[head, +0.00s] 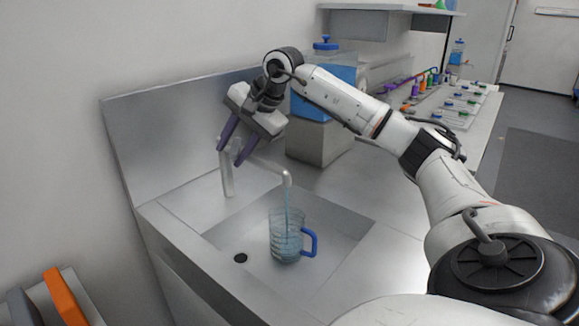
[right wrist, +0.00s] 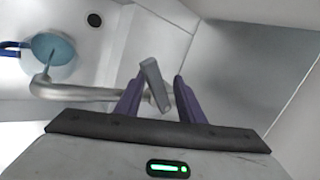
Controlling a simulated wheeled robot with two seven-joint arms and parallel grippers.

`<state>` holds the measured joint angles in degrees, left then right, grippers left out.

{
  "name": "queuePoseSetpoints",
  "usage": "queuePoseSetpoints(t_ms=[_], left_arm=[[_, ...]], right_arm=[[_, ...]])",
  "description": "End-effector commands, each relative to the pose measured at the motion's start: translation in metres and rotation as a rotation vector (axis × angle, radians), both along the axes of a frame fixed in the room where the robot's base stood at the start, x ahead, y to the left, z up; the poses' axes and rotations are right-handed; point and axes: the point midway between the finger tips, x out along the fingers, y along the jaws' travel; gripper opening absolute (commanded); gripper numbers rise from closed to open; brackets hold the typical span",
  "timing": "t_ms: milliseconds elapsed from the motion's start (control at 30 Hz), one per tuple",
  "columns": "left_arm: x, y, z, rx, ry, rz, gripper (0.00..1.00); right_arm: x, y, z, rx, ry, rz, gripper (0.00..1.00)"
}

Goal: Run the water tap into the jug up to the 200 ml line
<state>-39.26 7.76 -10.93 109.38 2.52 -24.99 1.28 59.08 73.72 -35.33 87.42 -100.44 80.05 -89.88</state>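The tap (head: 228,178) stands at the back left of the sink, and a thin bluish stream falls from its spout into the jug. The clear jug (head: 278,240) with a blue handle (head: 310,243) stands upright in the basin under the spout. It holds bluish water; its level against the marks is too small to read. My right gripper (head: 231,153) points down over the tap, its purple fingers apart. In the right wrist view the grey tap lever (right wrist: 154,84) is tilted between the fingers, with gaps visible beside it. My left gripper is out of view.
The sink basin (head: 340,225) has a dark drain (head: 240,258) left of the jug. A grey box with a blue container (head: 322,78) stands behind the arm. Several bottles and trays line the right bench. Orange and grey items (head: 65,297) are at lower left.

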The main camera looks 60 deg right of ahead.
Motion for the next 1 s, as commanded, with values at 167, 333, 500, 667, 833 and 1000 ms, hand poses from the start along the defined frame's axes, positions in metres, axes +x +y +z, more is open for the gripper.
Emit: queuePoseSetpoints(t_ms=[167, 333, 500, 667, 833, 1000], left_arm=[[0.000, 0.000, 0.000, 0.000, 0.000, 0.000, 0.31], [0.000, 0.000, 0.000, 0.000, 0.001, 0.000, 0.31], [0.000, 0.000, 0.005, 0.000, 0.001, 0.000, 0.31], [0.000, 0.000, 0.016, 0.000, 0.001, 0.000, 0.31], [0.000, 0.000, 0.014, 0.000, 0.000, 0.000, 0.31], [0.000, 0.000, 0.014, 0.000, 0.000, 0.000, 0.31]], right_arm=[[0.001, 0.001, 0.002, 0.003, -0.005, 0.003, 0.34], [0.001, 0.001, 0.002, 0.003, -0.007, 0.004, 0.34], [0.003, 0.003, 0.005, 0.001, -0.005, -0.044, 0.34], [0.008, 0.006, 0.005, 0.001, -0.006, -0.179, 0.34], [0.009, 0.004, 0.003, 0.003, -0.007, -0.205, 0.34], [0.009, 0.004, 0.002, 0.003, -0.006, -0.204, 0.34]])
